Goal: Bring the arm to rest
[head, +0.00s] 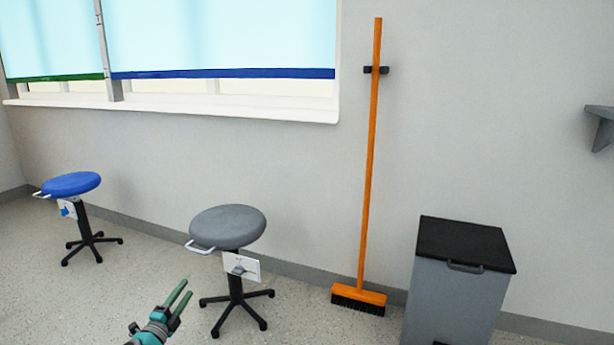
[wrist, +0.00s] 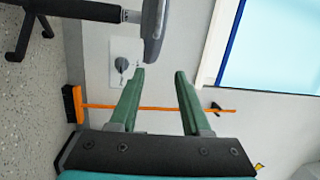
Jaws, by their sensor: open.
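My gripper (head: 186,289) is at the bottom of the head view, left of and in front of the grey stool. Its two green fingers are apart and nothing is between them. In the wrist view my gripper (wrist: 160,75) is also open and empty. A pale plate with a dark knob, the rotary switch (wrist: 121,65), shows beyond the left fingertip in that view, apart from it. In the head view the switch plate (head: 250,268) is below the grey stool's seat. I cannot tell what it is fixed to.
The grey stool (head: 228,226) stands close to my gripper. A blue stool (head: 72,184) is farther left. An orange broom (head: 370,160) leans upright on the wall, beside a grey bin with a black lid (head: 464,244). Floor is clear between the stools.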

